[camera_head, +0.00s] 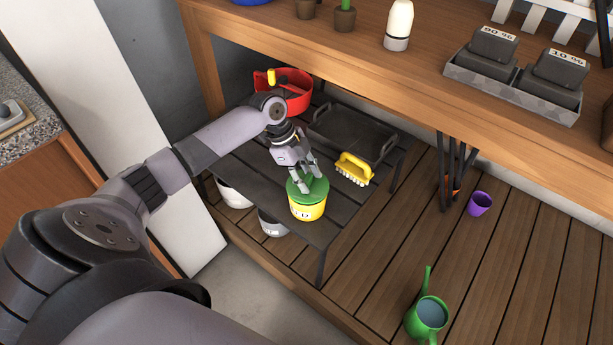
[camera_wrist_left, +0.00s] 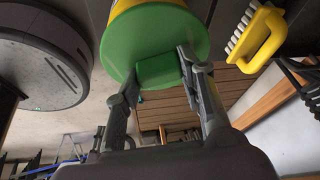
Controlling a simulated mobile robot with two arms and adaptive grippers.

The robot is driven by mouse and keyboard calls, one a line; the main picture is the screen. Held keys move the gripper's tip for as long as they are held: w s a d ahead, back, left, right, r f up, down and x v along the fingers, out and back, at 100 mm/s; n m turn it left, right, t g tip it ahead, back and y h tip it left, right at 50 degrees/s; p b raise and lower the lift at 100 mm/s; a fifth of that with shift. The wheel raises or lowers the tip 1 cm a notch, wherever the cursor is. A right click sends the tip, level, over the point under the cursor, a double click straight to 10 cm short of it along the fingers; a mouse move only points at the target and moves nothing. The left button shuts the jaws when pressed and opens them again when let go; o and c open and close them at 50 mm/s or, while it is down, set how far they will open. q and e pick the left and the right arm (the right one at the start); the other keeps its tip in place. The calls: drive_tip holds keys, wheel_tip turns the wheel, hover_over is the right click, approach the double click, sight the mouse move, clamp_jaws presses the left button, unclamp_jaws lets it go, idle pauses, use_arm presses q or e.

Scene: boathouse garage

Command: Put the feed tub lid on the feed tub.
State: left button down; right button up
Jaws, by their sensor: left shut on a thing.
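The feed tub (camera_head: 308,210) is yellow with a label and stands on the dark slatted table near its front edge. The green feed tub lid (camera_head: 316,188) is at the top of the tub; I cannot tell if it is fully seated. My left gripper (camera_head: 306,184) reaches down to the lid from the upper left. In the left wrist view the gripper (camera_wrist_left: 158,85) is shut on the green block handle of the lid (camera_wrist_left: 150,35), and a strip of the yellow tub (camera_wrist_left: 122,8) shows beyond it. My right gripper is in neither view.
A yellow brush (camera_head: 354,168) lies right of the tub on the dark table (camera_head: 240,170). A black tray (camera_head: 352,132) and a red tub (camera_head: 292,98) stand behind. A wooden shelf (camera_head: 430,80) overhangs the back. A purple cup (camera_head: 479,204) and a green watering can (camera_head: 428,315) stand on the decking.

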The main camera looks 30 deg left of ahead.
use_arm(q)
drive_tip(key=shift+f, duration=0.2)
idle(0.3)
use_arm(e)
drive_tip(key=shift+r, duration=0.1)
use_arm(q)
drive_tip(key=shift+f, duration=0.3)
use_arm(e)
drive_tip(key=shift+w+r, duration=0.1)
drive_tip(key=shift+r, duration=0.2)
use_arm(q)
drive_tip(key=shift+f, duration=0.1)
drive_tip(key=c, duration=1)
unclamp_jaws()
drive_tip(key=shift+o, duration=0.2)
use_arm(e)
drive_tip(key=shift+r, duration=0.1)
